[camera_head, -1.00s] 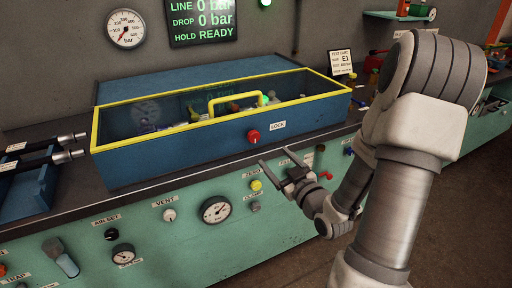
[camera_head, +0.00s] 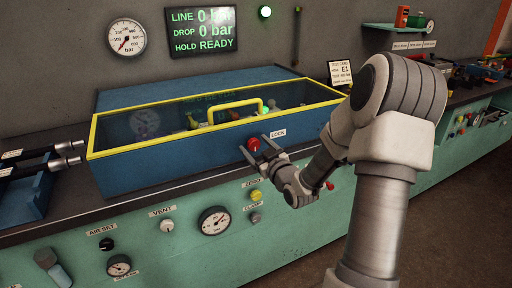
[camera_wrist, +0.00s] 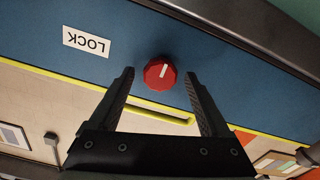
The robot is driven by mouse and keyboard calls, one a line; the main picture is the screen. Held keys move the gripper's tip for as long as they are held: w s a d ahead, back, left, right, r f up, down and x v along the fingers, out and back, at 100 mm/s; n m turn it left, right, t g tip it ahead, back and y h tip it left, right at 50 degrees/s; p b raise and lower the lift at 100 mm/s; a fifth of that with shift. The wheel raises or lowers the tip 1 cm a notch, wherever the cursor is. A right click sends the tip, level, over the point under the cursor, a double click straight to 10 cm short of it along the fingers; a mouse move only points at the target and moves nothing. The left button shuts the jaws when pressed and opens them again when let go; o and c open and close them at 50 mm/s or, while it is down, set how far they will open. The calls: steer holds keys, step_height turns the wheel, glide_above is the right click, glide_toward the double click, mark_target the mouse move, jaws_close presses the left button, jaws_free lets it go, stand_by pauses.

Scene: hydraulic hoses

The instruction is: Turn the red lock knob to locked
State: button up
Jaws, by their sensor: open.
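The red lock knob (camera_head: 253,144) sits on the front face of the blue box (camera_head: 170,160), left of the LOCK label (camera_head: 278,133). In the wrist view the knob (camera_wrist: 160,72) is faceted and has a white pointer line, nearly upright in that picture and tilted slightly right. My gripper (camera_head: 257,147) is open, its two fingers pointing at the box front. In the wrist view the fingers (camera_wrist: 160,78) lie on either side of the knob with a gap on both sides. I cannot tell how far the fingertips reach along it.
The box has a yellow-framed clear lid, shut, with a yellow handle (camera_head: 235,105). Below are the yellow ZERO button (camera_head: 256,195), a gauge (camera_head: 214,221) and the VENT knob (camera_head: 167,225). The display (camera_head: 202,30) reads 0 bar and HOLD READY. Black-handled hoses (camera_head: 50,153) lie at left.

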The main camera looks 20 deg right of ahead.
steer(key=shift+c, duration=0.2)
jaws_close()
stand_by(0.3)
steer(key=m, duration=0.4)
steer(key=shift+d+m+p, duration=0.1)
steer(key=shift+m+p, duration=0.2)
steer(key=shift+p, duration=0.05)
steer(key=m+p, duration=0.1)
steer(key=m, duration=0.3)
steer(key=shift+d+m, duration=0.1)
steer(key=shift+m, duration=0.2)
steer(key=m+p, duration=0.2)
steer(key=m, duration=0.2)
steer(key=shift+d+f+m+p, duration=0.15)
steer(key=shift+m+p, duration=0.9)
steer(key=shift+m, duration=1.35)
